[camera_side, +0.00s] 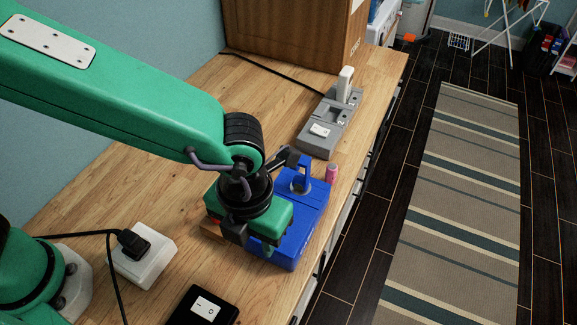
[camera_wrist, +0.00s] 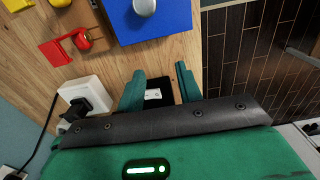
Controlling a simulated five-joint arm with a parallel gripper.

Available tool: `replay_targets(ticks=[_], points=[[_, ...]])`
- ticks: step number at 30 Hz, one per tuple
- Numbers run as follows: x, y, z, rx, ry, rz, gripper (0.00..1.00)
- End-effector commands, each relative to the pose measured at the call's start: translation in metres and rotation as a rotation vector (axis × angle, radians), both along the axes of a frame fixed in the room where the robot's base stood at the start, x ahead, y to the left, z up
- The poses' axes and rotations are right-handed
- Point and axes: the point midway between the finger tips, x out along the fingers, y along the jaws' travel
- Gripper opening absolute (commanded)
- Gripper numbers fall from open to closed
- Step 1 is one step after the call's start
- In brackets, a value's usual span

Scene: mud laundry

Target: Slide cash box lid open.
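The blue box (camera_side: 312,205), which I take to be the cash box, stands on the wooden worktop near its right edge. A raised blue part stands at its far end in the side view. My gripper (camera_side: 254,240) hangs over its near left part and hides much of it. In the wrist view the box (camera_wrist: 160,22) is at the top, with a rounded silver piece (camera_wrist: 144,6) on its face. There the fingers of my gripper (camera_wrist: 159,77) are apart, with nothing held between them, and the box lies beyond the fingertips. I cannot tell whether the lid has moved.
A grey device (camera_side: 318,134) and a pink can (camera_side: 332,173) stand beyond the box. A white socket block (camera_side: 155,262) and a black switch box (camera_side: 190,307) are nearer. Red (camera_wrist: 60,52) and yellow (camera_wrist: 54,3) pieces lie left of the box. The worktop drops to the floor at right.

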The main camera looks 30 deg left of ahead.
Motion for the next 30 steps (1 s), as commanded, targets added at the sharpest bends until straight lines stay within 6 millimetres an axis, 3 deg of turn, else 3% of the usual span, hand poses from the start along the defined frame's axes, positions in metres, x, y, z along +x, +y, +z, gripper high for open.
replay_targets(ticks=[3,27,30], points=[[-0.011,0.0,0.0,0.0,0.0,-0.001,0.35],[0.072,0.0,0.0,0.0,0.0,0.002,0.35],[0.073,0.0,-0.009,0.002,0.002,0.0,0.35]])
